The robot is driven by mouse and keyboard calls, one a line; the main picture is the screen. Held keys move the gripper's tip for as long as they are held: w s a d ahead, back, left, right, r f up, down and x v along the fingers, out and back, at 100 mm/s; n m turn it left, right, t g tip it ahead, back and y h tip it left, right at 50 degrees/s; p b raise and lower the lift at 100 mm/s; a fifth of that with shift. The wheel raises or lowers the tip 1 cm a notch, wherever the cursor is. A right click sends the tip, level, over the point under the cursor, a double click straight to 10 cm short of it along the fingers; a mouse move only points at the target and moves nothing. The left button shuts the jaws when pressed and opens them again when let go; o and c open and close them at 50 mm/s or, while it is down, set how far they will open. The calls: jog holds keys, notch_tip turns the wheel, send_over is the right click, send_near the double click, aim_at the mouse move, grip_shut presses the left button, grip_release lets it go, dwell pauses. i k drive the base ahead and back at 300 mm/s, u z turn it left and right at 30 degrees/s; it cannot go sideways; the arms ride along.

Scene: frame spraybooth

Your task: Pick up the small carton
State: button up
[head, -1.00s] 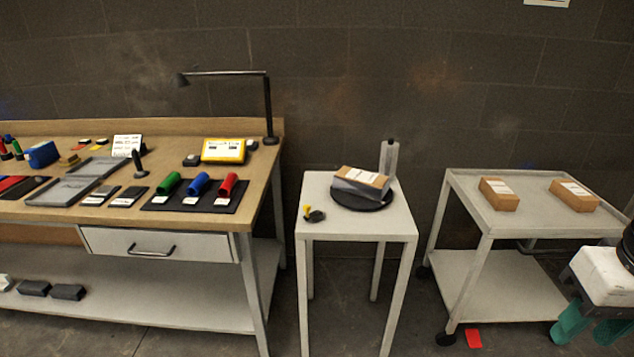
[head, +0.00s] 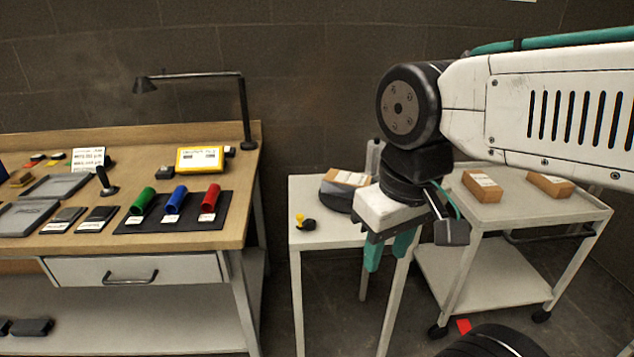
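A small brown carton with a white label (head: 348,178) lies tilted on a dark round stand (head: 336,200) on the small white table; its right part is hidden behind my gripper. Two more brown cartons lie on the white cart, one on the left (head: 482,186) and one on the right (head: 550,184). I cannot tell by label which is the small one. My gripper (head: 388,255) hangs in front of the small table's right side, teal fingers pointing down. Its fingers are apart with nothing visible between them.
The white table (head: 310,238) also bears a yellow-topped stamp (head: 302,222) and a grey cylinder (head: 375,155), partly hidden by my arm. A wooden workbench (head: 225,235) with coloured rolls and a lamp (head: 243,110) stands left. A red card (head: 464,326) lies on the floor by the cart (head: 520,215).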

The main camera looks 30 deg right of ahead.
aim_at(343, 184)
jog(key=z, duration=0.25)
jog(key=i, duration=0.85)
jog(key=z, duration=0.55)
